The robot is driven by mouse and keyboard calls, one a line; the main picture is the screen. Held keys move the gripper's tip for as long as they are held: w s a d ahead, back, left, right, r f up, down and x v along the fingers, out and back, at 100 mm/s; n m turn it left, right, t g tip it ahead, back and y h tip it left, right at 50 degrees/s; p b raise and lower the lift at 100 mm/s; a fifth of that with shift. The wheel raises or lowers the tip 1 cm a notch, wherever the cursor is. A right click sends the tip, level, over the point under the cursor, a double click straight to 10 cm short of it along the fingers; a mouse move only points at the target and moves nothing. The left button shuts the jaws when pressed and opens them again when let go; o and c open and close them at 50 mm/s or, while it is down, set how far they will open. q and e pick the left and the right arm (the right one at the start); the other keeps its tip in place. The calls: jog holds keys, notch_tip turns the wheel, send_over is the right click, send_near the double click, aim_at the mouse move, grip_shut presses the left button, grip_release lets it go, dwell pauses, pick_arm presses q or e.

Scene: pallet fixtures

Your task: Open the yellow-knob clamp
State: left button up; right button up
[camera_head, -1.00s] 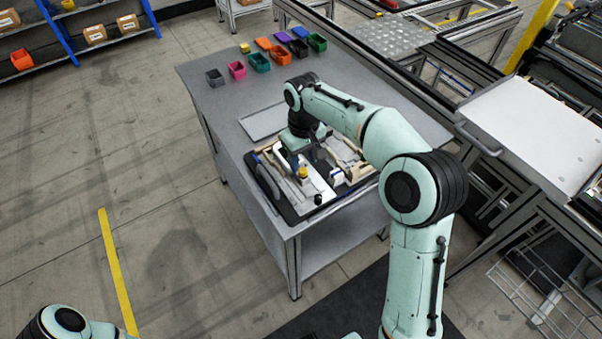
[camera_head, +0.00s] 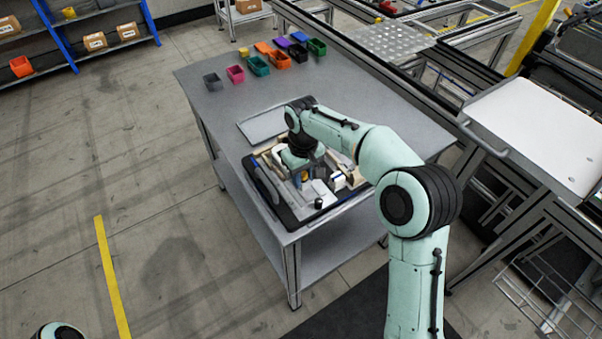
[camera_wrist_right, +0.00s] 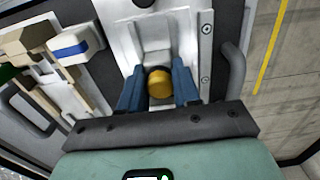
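The yellow knob (camera_wrist_right: 160,83) of the clamp shows in the right wrist view, between the two blue fingers of my right gripper (camera_wrist_right: 158,78). The fingers are spread, one on each side of the knob, and do not look closed on it. The pale clamp body (camera_wrist_right: 155,45) extends beyond the knob. In the head view my right gripper (camera_head: 303,178) points down over the fixture pallet (camera_head: 287,219), and the knob is mostly hidden by it. My left gripper is out of the picture; only a bit of the left arm shows at the bottom left.
A white-and-blue block (camera_wrist_right: 75,46) and beige fixture parts (camera_wrist_right: 35,45) lie left of the clamp in the wrist view. A flat grey panel (camera_head: 262,124) and several coloured bins (camera_head: 258,65) are farther back on the table (camera_head: 375,98).

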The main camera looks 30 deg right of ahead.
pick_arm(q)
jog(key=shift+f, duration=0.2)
pick_arm(e)
jog(key=shift+s, duration=0.2)
jog(key=shift+s+d+b, duration=0.1)
jog(key=shift+s+b, duration=0.75)
jog(key=shift+s, duration=0.3)
jog(key=o, duration=0.8)
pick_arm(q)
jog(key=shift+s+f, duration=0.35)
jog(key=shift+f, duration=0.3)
pick_arm(e)
jog(key=shift+r, duration=0.1)
notch_tip(320, 180, up, 4)
jog(key=p, duration=0.3)
jog(key=shift+r, duration=0.2)
pick_arm(q)
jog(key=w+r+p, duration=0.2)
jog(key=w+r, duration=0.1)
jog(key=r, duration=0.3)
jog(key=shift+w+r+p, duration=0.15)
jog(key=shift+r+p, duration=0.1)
jog(key=shift+p, duration=0.1)
pick_arm(e)
notch_tip(320, 180, up, 4)
jog(key=shift+w+f, duration=0.1)
jog(key=shift+f, duration=0.15)
